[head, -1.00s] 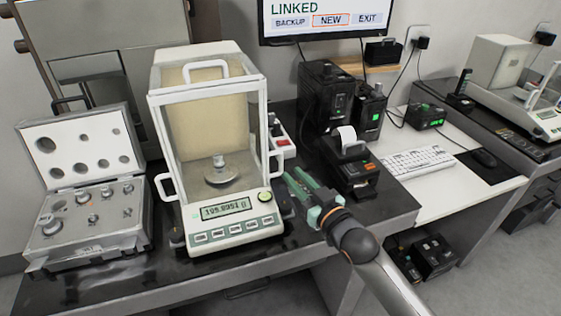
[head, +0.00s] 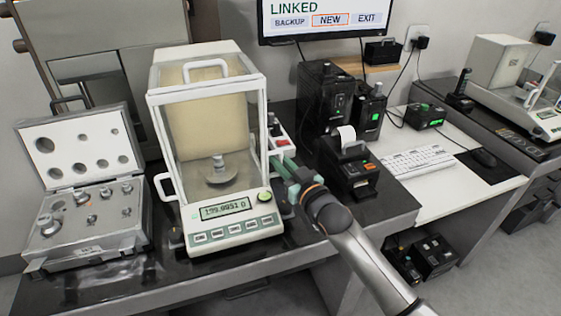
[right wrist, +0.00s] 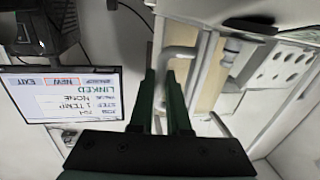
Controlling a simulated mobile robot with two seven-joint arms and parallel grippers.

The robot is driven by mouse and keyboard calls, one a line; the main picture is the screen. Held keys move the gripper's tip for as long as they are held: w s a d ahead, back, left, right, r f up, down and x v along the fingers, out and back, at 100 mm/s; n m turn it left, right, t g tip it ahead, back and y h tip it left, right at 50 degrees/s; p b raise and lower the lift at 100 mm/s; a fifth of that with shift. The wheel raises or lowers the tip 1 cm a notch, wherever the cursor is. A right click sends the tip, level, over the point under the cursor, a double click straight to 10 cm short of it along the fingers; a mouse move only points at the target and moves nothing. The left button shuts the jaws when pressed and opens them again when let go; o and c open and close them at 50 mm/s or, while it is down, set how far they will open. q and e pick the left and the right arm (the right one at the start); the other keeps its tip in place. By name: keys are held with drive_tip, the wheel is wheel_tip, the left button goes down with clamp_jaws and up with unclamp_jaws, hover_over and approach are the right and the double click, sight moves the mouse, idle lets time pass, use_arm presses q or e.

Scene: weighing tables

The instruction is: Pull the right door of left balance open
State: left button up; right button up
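The left balance (head: 237,222) stands on the dark table, a white-framed glass box with a weight (head: 218,163) on its pan. Its right side glass (head: 264,125) is seen nearly edge-on in the head view, and the door looks shut. My right gripper (head: 279,168) is close beside that right side, with its fingers pointing at it. In the right wrist view, the green fingers (right wrist: 162,78) are apart, with a grey loop handle (right wrist: 180,52) just past their tips. Nothing is seen held, and contact with the handle cannot be told. My left gripper is not in view.
An open weight case (head: 85,245) stands left of the balance. A printer (head: 350,170) and black boxes (head: 325,95) stand to its right, near my right gripper. A red-buttoned device (head: 282,143) sits behind the gripper. A monitor (head: 330,20) hangs above.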

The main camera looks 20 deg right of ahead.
clamp_jaws()
idle(0.3)
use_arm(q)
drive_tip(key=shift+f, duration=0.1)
use_arm(e)
drive_tip(key=shift+w, duration=0.1)
idle(0.7)
